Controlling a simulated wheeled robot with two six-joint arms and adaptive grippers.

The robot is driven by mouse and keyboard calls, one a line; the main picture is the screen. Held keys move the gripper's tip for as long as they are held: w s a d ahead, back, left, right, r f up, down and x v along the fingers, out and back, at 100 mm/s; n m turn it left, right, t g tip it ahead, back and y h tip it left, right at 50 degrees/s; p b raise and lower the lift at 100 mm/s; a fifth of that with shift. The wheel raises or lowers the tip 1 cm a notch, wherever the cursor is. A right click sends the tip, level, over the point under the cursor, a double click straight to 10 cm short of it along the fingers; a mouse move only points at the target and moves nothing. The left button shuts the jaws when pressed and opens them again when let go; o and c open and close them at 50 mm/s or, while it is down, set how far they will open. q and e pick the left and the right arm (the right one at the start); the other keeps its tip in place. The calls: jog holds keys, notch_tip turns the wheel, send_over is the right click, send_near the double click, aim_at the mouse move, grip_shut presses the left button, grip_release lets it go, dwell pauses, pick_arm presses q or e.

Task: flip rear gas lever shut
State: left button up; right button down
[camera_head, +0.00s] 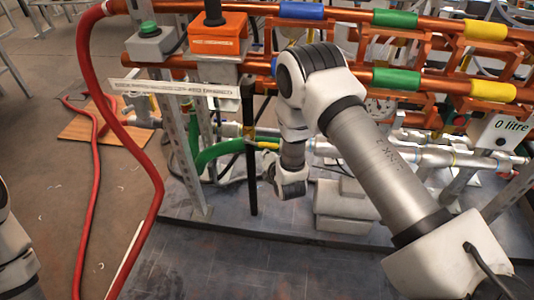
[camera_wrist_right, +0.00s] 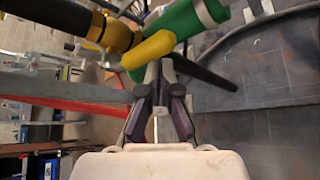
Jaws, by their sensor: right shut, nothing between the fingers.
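A yellow lever handle (camera_wrist_right: 150,49) shows in the wrist view, lying across a pipe between a green hose or fitting (camera_wrist_right: 180,27) and a black-and-yellow fitting (camera_wrist_right: 115,32). I cannot tell whether it is the rear gas lever or how far it is turned. My right gripper (camera_wrist_right: 161,82) is shut and empty, its fingertips just below the yellow handle; I cannot tell if they touch it. In the head view my right wrist hangs beside a green hose (camera_head: 218,150) and a small yellow part (camera_head: 267,145); the fingertips are hidden there. My left gripper is not in view.
Orange pipes with blue (camera_head: 301,11), green (camera_head: 396,78) and yellow sleeves run across the back. A black post (camera_head: 251,150) stands left of my right wrist. A red hose (camera_head: 100,90) loops at the left. The grey floor plate (camera_head: 250,255) in front is clear.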

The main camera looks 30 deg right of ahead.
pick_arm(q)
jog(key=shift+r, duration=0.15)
pick_arm(e)
jog(key=shift+w+d+r, duration=0.1)
jog(key=shift+w+r, duration=0.15)
jog(key=shift+r, duration=0.25)
notch_tip(320, 180, down, 5)
jog(key=s+b, duration=0.1)
jog(key=b, duration=0.2)
pick_arm(q)
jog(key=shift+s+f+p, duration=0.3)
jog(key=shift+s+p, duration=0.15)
jog(key=shift+p, duration=0.7)
pick_arm(e)
jog(key=s+a+r, duration=0.5)
jog(key=s+r, duration=0.1)
jog(key=s, duration=0.1)
jog(key=shift+a, duration=0.2)
jog(key=shift+s+f, duration=0.1)
